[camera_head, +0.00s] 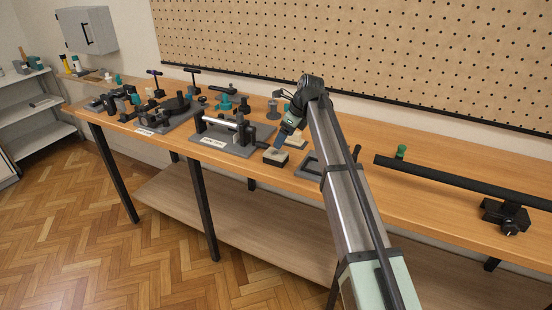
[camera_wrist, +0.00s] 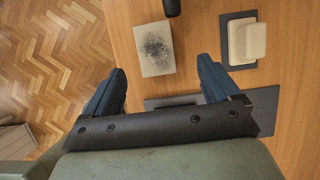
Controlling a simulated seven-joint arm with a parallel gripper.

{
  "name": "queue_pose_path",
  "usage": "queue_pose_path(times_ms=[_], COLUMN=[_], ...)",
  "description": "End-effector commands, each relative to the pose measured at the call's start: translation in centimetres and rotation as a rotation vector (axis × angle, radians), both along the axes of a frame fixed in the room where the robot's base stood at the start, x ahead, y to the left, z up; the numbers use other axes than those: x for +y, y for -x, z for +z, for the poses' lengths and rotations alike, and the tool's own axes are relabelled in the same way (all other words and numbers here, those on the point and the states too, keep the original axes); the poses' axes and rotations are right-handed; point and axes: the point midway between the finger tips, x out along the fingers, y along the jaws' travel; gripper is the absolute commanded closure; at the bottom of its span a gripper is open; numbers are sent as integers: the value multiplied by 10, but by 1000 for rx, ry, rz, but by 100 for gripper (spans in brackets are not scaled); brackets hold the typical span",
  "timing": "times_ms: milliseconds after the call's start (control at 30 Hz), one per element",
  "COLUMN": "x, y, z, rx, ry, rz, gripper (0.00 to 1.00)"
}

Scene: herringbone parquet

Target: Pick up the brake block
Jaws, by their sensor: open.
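A cream block (camera_wrist: 154,48) with a dark smudge on its top sits near the table's front edge; it is likely the brake block, though I cannot be sure. In the head view this block (camera_head: 275,157) shows a pale top and dark sides, just below my gripper (camera_head: 281,147). In the wrist view my gripper (camera_wrist: 162,70) is open, its two blue fingers apart. The block appears between and ahead of the fingertips, and nothing is held. I cannot tell the height gap from the fingertips to the block.
A second cream block (camera_wrist: 247,41) lies on a dark plate to the right in the wrist view. A grey fixture with a clamped bar (camera_head: 222,130) stands left of my gripper. Several tools crowd the table's left end. A long black bar (camera_head: 455,180) lies at right.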

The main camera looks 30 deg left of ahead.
Motion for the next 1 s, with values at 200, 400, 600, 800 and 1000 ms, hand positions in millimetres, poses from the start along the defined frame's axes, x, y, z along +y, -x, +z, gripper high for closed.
queue_pose_path(times_ms=[200,400,600,800,1000], x=[8,11,20,27,27], y=[0,3,8,7,7], z=[-21,-32,-56,-70,-70], rx=[-1,0,0,-1,-2], ry=[0,1,2,0,0], rz=[0,0,1,1,0], gripper=[11,11,11,11,12])
